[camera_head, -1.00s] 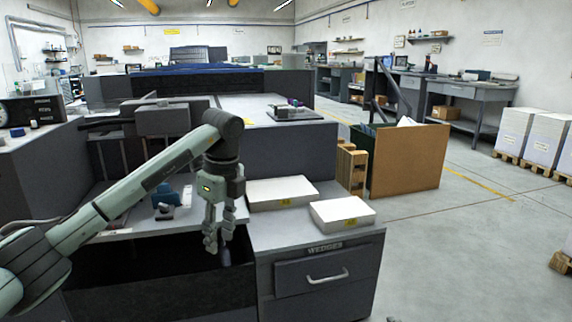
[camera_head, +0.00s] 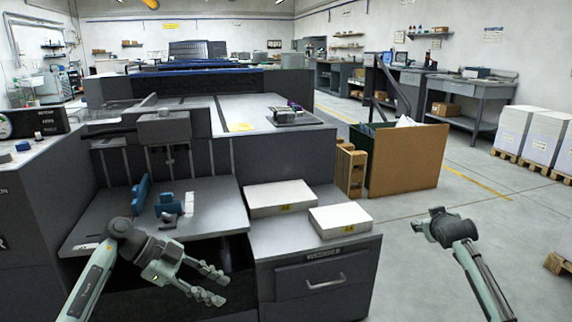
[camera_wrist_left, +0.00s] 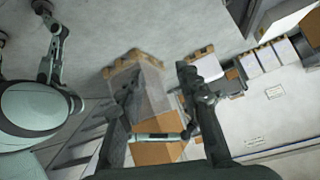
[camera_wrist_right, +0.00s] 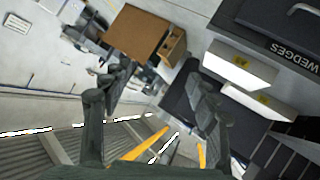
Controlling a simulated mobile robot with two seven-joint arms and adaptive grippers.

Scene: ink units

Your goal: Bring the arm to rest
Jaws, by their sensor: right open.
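My left gripper (camera_head: 222,285) hangs in front of the press's feed table, low in the head view. Its two fingers are apart, with nothing between them. In the left wrist view its dark fingers (camera_wrist_left: 162,80) also stand apart and empty. My right arm (camera_head: 452,240) rises at the lower right of the head view, over open floor; its fingers cannot be made out there. In the right wrist view the right gripper (camera_wrist_right: 160,80) has its fingers spread, with nothing held.
The grey feed table (camera_head: 215,215) carries blue parts (camera_head: 168,207). Two white paper stacks (camera_head: 279,197) lie on the drawer cabinet marked WEDGES (camera_head: 340,280). A brown-sided bin (camera_head: 410,158) stands beyond. The floor at right is clear up to the pallets of paper (camera_head: 512,130).

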